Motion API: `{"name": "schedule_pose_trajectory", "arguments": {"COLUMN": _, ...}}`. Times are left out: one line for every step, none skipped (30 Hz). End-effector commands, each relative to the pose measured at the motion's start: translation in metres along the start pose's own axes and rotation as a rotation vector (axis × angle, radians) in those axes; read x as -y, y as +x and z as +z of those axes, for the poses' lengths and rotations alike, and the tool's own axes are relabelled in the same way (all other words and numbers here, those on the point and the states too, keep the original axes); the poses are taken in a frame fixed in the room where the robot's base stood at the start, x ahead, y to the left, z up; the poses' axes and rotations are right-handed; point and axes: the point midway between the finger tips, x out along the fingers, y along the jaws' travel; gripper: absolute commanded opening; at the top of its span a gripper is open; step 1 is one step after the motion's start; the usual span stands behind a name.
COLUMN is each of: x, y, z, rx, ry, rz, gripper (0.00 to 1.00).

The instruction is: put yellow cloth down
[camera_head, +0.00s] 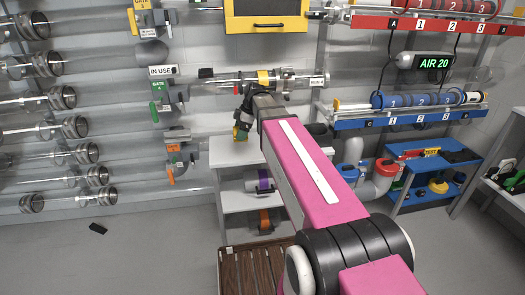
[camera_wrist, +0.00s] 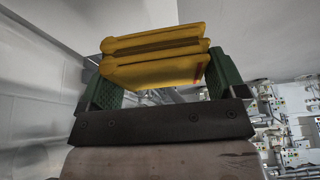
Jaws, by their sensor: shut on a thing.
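The yellow cloth (camera_wrist: 155,55) is a folded, layered bundle in the wrist view. My gripper (camera_wrist: 158,82) is shut on it, with a green finger pressed against each side. In the head view my gripper (camera_head: 241,130) is small and far off at the end of my pink arm, above or in front of a white shelf unit (camera_head: 228,152). A bit of yellow shows there at the green fingers. I cannot tell whether the cloth touches the shelf top.
Clear horizontal tubes with a yellow-banded fitting (camera_head: 264,78) run along the wall behind my gripper. A blue bench (camera_head: 412,150) with tools stands at the right. A brown slatted crate (camera_head: 232,262) is below. A dark flat object (camera_head: 98,228) lies on the open floor at left.

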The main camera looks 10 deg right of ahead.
Motion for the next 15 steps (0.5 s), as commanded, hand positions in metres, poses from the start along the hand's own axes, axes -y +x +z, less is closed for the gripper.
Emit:
{"name": "schedule_pose_trajectory", "arguments": {"x": 0.001, "y": 0.001, "z": 0.000, "rx": 0.000, "ry": -0.015, "rz": -0.002, "gripper": 0.67}}
{"name": "schedule_pose_trajectory", "arguments": {"x": 0.002, "y": 0.001, "z": 0.000, "rx": 0.000, "ry": -0.021, "rz": -0.002, "gripper": 0.68}}
{"name": "schedule_pose_trajectory", "arguments": {"x": 0.002, "y": 0.001, "z": 0.000, "rx": 0.000, "ry": -0.025, "rz": -0.003, "gripper": 0.68}}
{"name": "schedule_pose_trajectory", "arguments": {"x": 0.002, "y": 0.001, "z": -0.001, "rx": 0.000, "ry": -0.027, "rz": -0.003, "gripper": 0.68}}
{"name": "schedule_pose_trajectory", "arguments": {"x": 0.002, "y": 0.001, "z": -0.001, "rx": 0.000, "ry": -0.028, "rz": -0.003, "gripper": 0.68}}
{"name": "schedule_pose_trajectory", "arguments": {"x": 0.002, "y": 0.001, "z": -0.001, "rx": -0.001, "ry": -0.027, "rz": -0.002, "gripper": 0.68}}
{"name": "schedule_pose_trajectory", "arguments": {"x": 0.001, "y": 0.001, "z": -0.001, "rx": -0.001, "ry": -0.027, "rz": -0.002, "gripper": 0.68}}
{"name": "schedule_pose_trajectory", "arguments": {"x": 0.001, "y": 0.001, "z": -0.001, "rx": -0.001, "ry": -0.027, "rz": -0.002, "gripper": 0.68}}
{"name": "schedule_pose_trajectory", "arguments": {"x": 0.001, "y": 0.001, "z": -0.001, "rx": -0.001, "ry": -0.026, "rz": -0.002, "gripper": 0.68}}
{"name": "schedule_pose_trajectory", "arguments": {"x": 0.001, "y": 0.001, "z": 0.000, "rx": -0.001, "ry": -0.026, "rz": -0.002, "gripper": 0.68}}
{"name": "schedule_pose_trajectory", "arguments": {"x": 0.001, "y": 0.001, "z": 0.000, "rx": -0.001, "ry": -0.025, "rz": -0.002, "gripper": 0.68}}
{"name": "schedule_pose_trajectory", "arguments": {"x": 0.000, "y": 0.001, "z": 0.002, "rx": -0.001, "ry": -0.025, "rz": -0.002, "gripper": 0.68}}
{"name": "schedule_pose_trajectory", "arguments": {"x": -0.002, "y": 0.002, "z": 0.004, "rx": -0.001, "ry": -0.025, "rz": -0.002, "gripper": 0.68}}
{"name": "schedule_pose_trajectory", "arguments": {"x": -0.003, "y": 0.003, "z": 0.007, "rx": -0.001, "ry": -0.024, "rz": -0.002, "gripper": 0.67}}
{"name": "schedule_pose_trajectory", "arguments": {"x": -0.006, "y": 0.004, "z": 0.013, "rx": -0.001, "ry": -0.023, "rz": -0.003, "gripper": 0.67}}
